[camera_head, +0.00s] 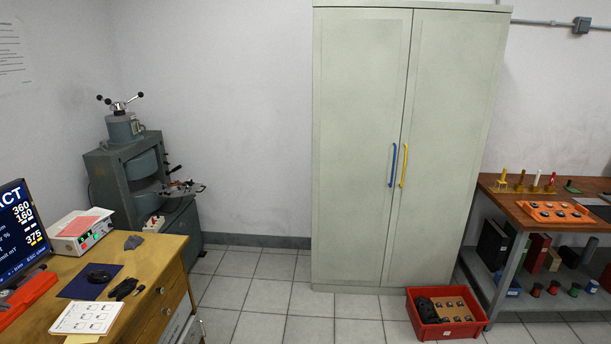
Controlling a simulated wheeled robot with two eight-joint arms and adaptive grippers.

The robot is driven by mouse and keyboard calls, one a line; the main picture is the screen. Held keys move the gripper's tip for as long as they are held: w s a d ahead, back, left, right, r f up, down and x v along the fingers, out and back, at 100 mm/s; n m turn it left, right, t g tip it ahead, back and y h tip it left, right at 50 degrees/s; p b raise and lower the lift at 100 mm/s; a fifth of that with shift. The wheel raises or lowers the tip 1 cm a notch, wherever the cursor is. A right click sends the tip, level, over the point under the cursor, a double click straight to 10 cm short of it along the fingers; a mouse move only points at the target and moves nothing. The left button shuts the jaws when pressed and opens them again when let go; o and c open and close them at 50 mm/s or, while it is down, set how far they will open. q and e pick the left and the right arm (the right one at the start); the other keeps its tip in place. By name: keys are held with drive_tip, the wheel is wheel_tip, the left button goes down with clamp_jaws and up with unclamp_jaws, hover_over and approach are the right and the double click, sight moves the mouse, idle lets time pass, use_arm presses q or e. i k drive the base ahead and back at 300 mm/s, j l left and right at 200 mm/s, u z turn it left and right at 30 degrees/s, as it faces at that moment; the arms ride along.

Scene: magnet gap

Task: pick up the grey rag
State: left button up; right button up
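A small crumpled grey rag (133,242) lies on the wooden desk (150,262) at the left, near its far right corner. It sits to the right of a white instrument box. Neither of my grippers shows in this view.
On the desk are the instrument box (81,232), a monitor (22,232), a dark blue mat (82,287) and a white sheet (87,318). A magnet machine (128,170) stands behind. A red crate (430,330) is on the floor before the cabinet (360,150). The tiled floor between is clear.

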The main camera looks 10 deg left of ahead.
sight(135, 241)
drive_tip(key=i+u, duration=0.2)
drive_tip(key=i, duration=0.75)
drive_tip(key=i+u, duration=0.2)
drive_tip(key=i, duration=0.7)
drive_tip(key=i+u, duration=0.65)
drive_tip(key=u, duration=0.2)
drive_tip(key=i+l+u, duration=0.15)
drive_tip(key=i+u, duration=0.25)
drive_tip(key=i+j+u, duration=0.2)
drive_tip(key=u, duration=0.2)
drive_tip(key=i+u, duration=0.65)
drive_tip(key=u, duration=0.2)
